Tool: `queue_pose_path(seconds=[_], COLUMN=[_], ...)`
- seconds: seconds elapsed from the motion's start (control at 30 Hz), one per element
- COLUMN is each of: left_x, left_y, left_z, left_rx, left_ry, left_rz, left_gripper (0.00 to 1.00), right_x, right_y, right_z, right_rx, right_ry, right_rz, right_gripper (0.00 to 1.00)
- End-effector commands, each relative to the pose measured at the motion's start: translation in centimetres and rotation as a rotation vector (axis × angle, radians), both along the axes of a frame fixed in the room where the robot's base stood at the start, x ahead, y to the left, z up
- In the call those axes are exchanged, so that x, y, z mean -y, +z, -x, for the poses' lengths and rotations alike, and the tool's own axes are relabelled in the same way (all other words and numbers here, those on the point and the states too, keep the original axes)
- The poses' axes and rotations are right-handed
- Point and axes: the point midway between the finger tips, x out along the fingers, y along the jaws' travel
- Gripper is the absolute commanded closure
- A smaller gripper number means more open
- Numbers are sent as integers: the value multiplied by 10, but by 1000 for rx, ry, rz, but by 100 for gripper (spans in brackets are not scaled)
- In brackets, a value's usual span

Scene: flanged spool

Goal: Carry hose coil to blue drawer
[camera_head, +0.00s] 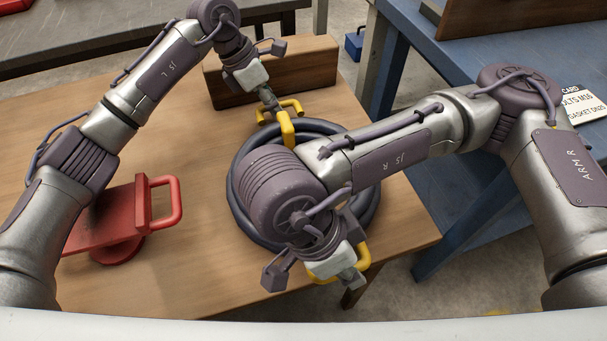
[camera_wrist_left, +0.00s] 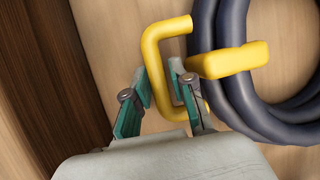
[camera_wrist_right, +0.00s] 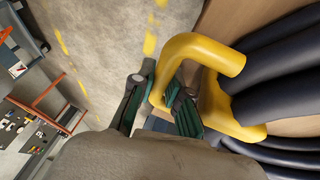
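The hose coil (camera_head: 243,201) is a dark blue-black ring of several turns with yellow handles on opposite sides. It is over the wooden table near its front right edge; I cannot tell whether it touches. My left gripper (camera_head: 270,103) is at the far handle, its fingers against both sides of the yellow bar (camera_wrist_left: 156,68). My right gripper (camera_head: 350,275) is at the near handle, its fingers against both sides of the yellow bar (camera_wrist_right: 165,78). My right arm hides much of the coil in the head view. I cannot pick out a blue drawer.
A red part with a loop handle (camera_head: 168,203) sits on the table at left. A wooden block (camera_head: 308,70) stands behind the coil. A blue bench (camera_head: 405,45) with a label card stands at right. Bare floor (camera_wrist_right: 105,45) shows beside the table.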

Motion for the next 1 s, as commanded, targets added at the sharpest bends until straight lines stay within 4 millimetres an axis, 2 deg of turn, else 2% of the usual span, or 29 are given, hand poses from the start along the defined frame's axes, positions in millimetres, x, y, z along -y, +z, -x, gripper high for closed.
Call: queue_pose_path(seconds=[0.03,0.1,0.67,1.0], left_x=[0,0,0,0], left_y=[0,0,5,29], left_z=[0,0,-1,0], left_rx=[0,0,3,2], left_ry=[0,0,0,0], left_rz=[0,0,2,2], left_gripper=[90,100,100,100], right_x=[0,0,0,0], right_y=[0,0,4,28], right_z=[0,0,-1,0], right_rx=[1,1,2,2], right_ry=[0,-1,0,0], right_rz=[0,0,0,0], right_gripper=[100,100,100,100])
